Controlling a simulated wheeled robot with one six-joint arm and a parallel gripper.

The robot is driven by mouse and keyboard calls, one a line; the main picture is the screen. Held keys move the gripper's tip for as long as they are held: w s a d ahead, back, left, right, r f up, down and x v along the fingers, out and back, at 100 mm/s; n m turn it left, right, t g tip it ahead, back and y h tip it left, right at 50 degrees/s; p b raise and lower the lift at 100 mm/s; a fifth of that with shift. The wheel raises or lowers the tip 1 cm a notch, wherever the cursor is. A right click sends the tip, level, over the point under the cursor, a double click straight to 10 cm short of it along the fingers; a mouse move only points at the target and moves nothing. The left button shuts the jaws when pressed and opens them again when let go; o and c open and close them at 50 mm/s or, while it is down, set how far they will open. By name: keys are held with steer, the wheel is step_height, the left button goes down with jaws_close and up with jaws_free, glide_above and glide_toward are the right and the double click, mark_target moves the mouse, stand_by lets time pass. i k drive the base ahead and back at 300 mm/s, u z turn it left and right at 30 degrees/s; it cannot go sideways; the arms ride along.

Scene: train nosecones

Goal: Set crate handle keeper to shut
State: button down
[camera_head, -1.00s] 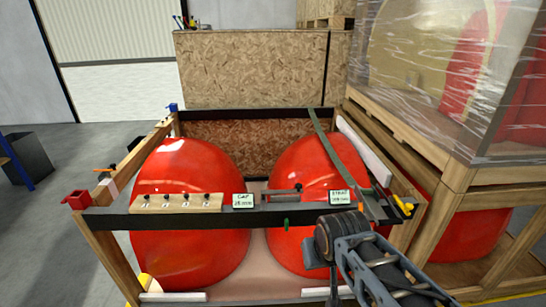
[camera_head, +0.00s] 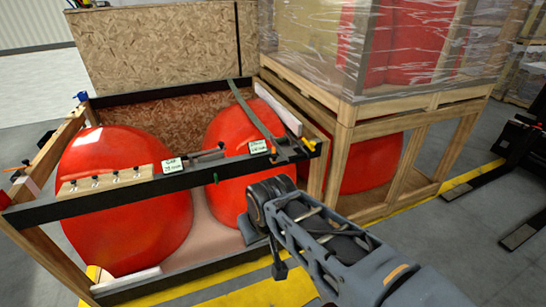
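The open wooden crate (camera_head: 50,214) holds two red nosecones (camera_head: 120,205) and (camera_head: 232,125). A black rail (camera_head: 50,208) runs across its front top. On the rail, a dark handle bar (camera_head: 205,157) sits between two white labels (camera_head: 174,165) and (camera_head: 258,147), with a small green tab below. An orange-tipped part (camera_head: 308,143) is at the rail's right end. I cannot tell which part is the keeper or how it is set. My gripper (camera_head: 262,248) hangs in front of the crate below the rail, apart from the handle bar; its fingers are unclear.
A strap (camera_head: 255,112) lies over the right nosecone. A plastic-wrapped crate (camera_head: 360,45) on a wooden frame (camera_head: 340,160) stands close on the right. Yellow floor lines (camera_head: 225,295) run in front. Open floor and a dark forklift-like machine (camera_head: 522,160) are at far right.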

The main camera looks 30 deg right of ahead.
mark_target(274, 156)
steer(key=u, duration=0.45)
steer(key=i, duration=1.25)
steer(key=z, duration=0.1)
